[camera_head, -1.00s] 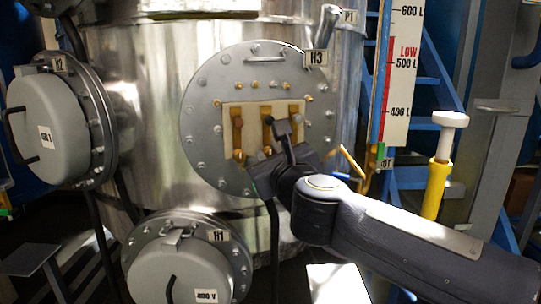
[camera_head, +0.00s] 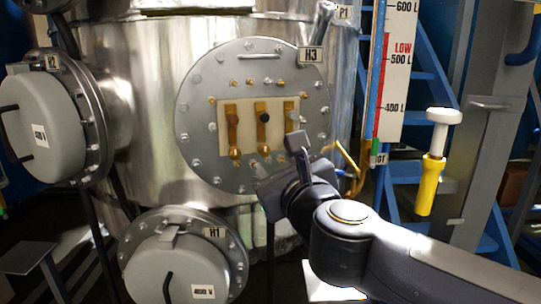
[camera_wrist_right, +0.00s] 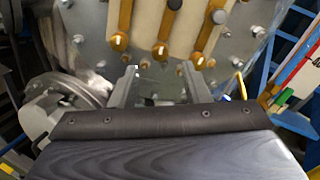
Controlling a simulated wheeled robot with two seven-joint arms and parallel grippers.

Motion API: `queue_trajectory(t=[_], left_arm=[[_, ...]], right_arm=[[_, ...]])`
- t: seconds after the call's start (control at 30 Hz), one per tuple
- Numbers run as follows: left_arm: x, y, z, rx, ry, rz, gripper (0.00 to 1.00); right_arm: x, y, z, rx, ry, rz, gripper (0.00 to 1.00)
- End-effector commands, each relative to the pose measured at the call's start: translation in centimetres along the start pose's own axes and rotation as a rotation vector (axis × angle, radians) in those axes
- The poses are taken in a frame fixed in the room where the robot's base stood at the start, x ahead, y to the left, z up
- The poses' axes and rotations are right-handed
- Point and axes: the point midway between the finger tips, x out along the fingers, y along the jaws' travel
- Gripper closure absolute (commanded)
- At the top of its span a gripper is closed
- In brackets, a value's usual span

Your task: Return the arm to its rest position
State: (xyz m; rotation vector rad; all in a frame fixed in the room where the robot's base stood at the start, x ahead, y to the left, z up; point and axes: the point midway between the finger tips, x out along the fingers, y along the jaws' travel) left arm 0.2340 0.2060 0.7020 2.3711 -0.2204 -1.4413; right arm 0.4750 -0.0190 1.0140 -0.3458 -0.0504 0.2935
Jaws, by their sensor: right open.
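My right arm comes in from the lower right in the head view, and its dark gripper (camera_head: 292,160) is in front of the lower right edge of the round H3 flange (camera_head: 203,135). In the right wrist view the two fingers of this gripper (camera_wrist_right: 161,84) stand apart with nothing between them. Beyond them is a pale panel (camera_head: 248,113) with brass terminals and bars (camera_head: 263,118), which also shows in the wrist view (camera_wrist_right: 183,30). The gripper hides a bit of the flange's lower right rim. My left gripper is not in view.
A steel vessel (camera_head: 145,130) carries grey covers H2 (camera_head: 38,130) and H1 (camera_head: 175,272). To the right are a level scale (camera_head: 390,80), a yellow-handled device with a white top (camera_head: 431,180) and blue stairs (camera_head: 415,100). A bent yellow pipe (camera_head: 350,160) is close to the gripper.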

Motion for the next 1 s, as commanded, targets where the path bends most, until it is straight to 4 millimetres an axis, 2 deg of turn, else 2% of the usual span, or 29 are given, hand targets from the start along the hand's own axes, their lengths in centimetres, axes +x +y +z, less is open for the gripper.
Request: queue_trajectory(t=[0.1, 0.47, 0.57, 0.63, 0.67, 0.73, 0.8, 0.9, 1.0], left_arm=[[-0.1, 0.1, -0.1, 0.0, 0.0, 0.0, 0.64], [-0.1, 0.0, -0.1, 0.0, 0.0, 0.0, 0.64], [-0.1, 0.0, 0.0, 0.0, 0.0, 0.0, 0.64], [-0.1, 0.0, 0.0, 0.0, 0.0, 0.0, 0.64], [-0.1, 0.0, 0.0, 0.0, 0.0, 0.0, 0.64], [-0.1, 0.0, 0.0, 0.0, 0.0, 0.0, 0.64], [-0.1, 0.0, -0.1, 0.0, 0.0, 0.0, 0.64], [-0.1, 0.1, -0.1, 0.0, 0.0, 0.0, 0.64], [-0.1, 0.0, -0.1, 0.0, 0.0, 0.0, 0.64]], right_arm=[[-0.8, 0.0, 0.0, -0.001, 0.0, 0.0, 0.57], [-1.0, -0.2, -0.1, -0.028, -0.007, 0.002, 0.57], [-1.9, -1.3, -0.6, -0.194, -0.048, 0.021, 0.57], [-3.4, -2.2, -1.9, -0.427, -0.086, 0.057, 0.57], [-4.3, -2.5, -2.9, -0.553, -0.099, 0.082, 0.57], [-6.9, -2.8, -6.4, -0.881, -0.111, 0.169, 0.57], [-9.9, -2.4, -11.0, -1.191, -0.101, 0.296, 0.57], [-13.8, -1.7, -17.0, -1.493, -0.081, 0.486, 0.57], [-17.4, -1.1, -21.7, -1.685, -0.069, 0.661, 0.57]])
